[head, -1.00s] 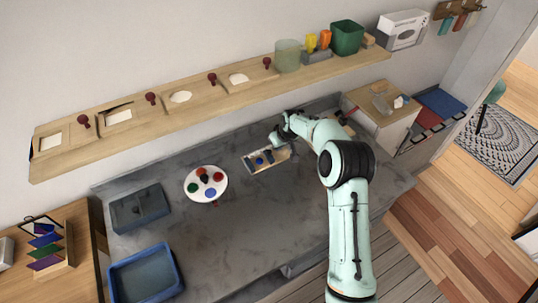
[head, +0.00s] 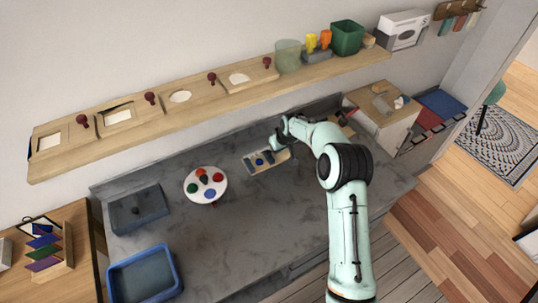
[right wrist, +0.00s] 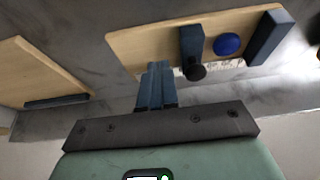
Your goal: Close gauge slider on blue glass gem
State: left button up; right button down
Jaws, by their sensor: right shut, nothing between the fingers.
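The gauge is a wooden board (head: 284,156) on the dark counter; it also shows in the right wrist view (right wrist: 150,45). On it, the blue glass gem (right wrist: 227,44) lies between the dark blue slider (right wrist: 192,45) with its black knob (right wrist: 195,72) and a dark blue end block (right wrist: 269,37). A narrow gap shows between slider and gem. The gem also shows in the head view (head: 259,161). My right gripper (right wrist: 157,75) is shut and empty, beside the slider on the side away from the gem; contact cannot be told. My left gripper is not in view.
A round white palette (head: 190,199) with coloured gems stands left of the gauge. A grey tray (head: 137,210) and a blue bin (head: 176,274) are farther left. A long wooden shelf (head: 215,105) runs behind. The counter in front of the gauge is clear.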

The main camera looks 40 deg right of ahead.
aim_at(269, 152)
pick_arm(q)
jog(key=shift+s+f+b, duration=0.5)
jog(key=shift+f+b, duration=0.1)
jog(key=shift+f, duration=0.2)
pick_arm(e)
jog(key=shift+w+a, duration=0.15)
jog(key=shift+a, duration=1.1)
jog(key=shift+w+a, duration=0.15)
jog(key=shift+a, duration=1.1)
jog(key=shift+d, duration=0.2)
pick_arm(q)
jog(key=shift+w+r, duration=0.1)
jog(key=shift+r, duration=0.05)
pick_arm(e)
jog(key=shift+s+d, duration=0.1)
jog(key=shift+d, duration=0.35)
jog(key=shift+r, duration=0.1)
jog(key=shift+r+p, duration=1.3)
jog(key=shift+r, duration=1.65)
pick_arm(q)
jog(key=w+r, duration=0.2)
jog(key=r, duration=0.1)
pick_arm(e)
jog(key=shift+f, duration=0.15)
